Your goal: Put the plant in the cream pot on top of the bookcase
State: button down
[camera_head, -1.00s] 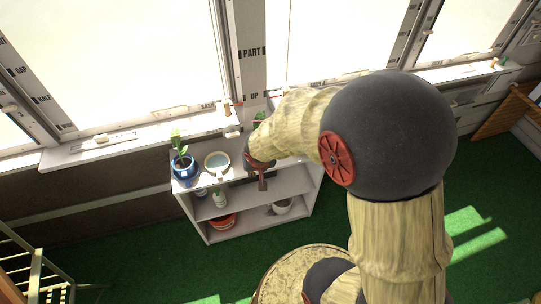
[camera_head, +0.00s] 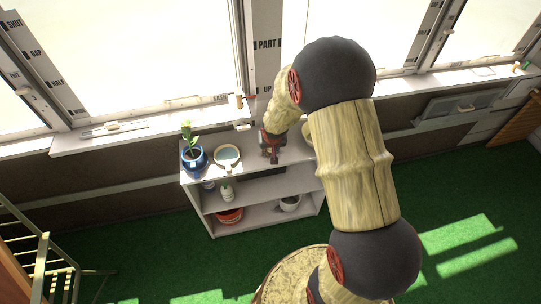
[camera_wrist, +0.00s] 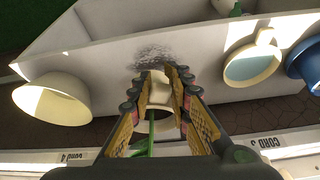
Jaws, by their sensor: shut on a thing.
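My gripper (camera_head: 273,155) is over the top of the bookcase (camera_head: 255,158), to the right of the bowl. In the wrist view my gripper (camera_wrist: 158,80) is shut on the plant (camera_wrist: 150,145). A wide cream pot (camera_wrist: 55,98) stands at the left of the bookcase top in the wrist view, apart from the gripper, and looks empty. I cannot tell whether the held plant touches the bookcase top.
A blue pot with a plant (camera_head: 193,157) and a bowl of water (camera_head: 227,155) stand on the bookcase's left part. The windowsill (camera_head: 150,133) runs behind.

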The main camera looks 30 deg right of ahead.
jog(key=shift+w+d+f, duration=0.3)
jog(key=shift+w+f, duration=0.15)
jog(key=shift+f, duration=0.15)
jog(key=shift+w+d+f+b, duration=0.15)
jog(key=shift+f+b, duration=0.9)
jog(key=shift+f, duration=0.55)
jog(key=shift+f, duration=0.2)
jog(key=c, duration=1.6)
grip_release()
